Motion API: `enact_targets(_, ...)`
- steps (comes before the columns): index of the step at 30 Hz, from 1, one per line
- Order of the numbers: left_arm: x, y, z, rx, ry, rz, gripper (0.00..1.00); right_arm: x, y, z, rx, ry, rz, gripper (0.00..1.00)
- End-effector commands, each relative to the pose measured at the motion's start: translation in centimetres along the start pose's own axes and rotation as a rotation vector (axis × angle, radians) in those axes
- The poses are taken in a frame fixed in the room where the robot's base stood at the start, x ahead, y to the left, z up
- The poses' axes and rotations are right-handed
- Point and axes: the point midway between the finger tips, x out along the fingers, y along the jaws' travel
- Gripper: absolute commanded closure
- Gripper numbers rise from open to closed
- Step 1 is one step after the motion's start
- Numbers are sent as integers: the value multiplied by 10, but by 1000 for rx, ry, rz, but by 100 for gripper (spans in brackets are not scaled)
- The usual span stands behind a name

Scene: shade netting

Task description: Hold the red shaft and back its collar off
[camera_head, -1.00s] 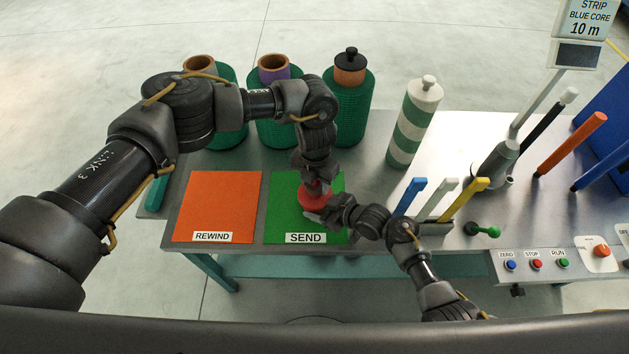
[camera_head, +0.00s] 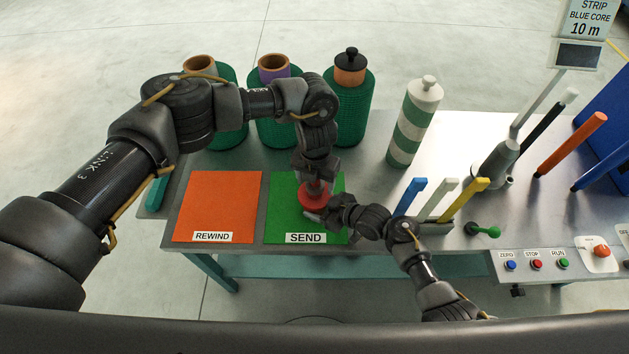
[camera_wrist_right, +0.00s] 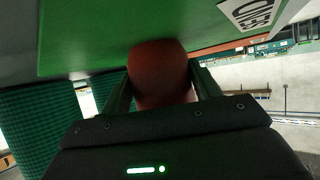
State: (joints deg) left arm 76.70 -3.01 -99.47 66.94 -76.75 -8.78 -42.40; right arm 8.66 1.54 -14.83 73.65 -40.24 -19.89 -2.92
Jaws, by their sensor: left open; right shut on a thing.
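The red shaft (camera_head: 312,201) stands on the green SEND mat; its wide round red part shows below my left gripper. My left gripper (camera_head: 315,185) points down from above at the top of the red piece, its jaws open around or just above it. My right gripper (camera_head: 325,213) comes in low from the right and is shut on the red shaft. In the right wrist view the dark red body (camera_wrist_right: 160,72) sits between the two fingers. The collar cannot be told apart clearly from the shaft; the left gripper hides part of the top.
The orange REWIND mat (camera_head: 218,205) lies left of the green SEND mat (camera_head: 281,225). Green netting rolls (camera_head: 350,115) stand behind, with a striped green-white roll (camera_head: 414,122) to their right. Blue, white and yellow upright bars (camera_head: 474,192) stand close to my right forearm. Buttons line the right front edge.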

Motion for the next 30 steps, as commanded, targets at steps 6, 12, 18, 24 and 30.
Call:
enact_targets(6,-17,0,1,1,-2,0,32,-1,0,6,4,-13,1,74)
enact_targets(12,-34,0,1,1,-2,0,32,-1,0,6,4,-12,1,74)
enact_targets(18,-45,0,0,0,-1,0,32,-1,0,6,4,-12,1,74)
enact_targets(24,-46,0,0,0,0,0,32,-1,0,6,4,-12,1,74)
enact_targets(30,-46,0,0,0,0,0,6,-1,0,6,4,-12,1,74)
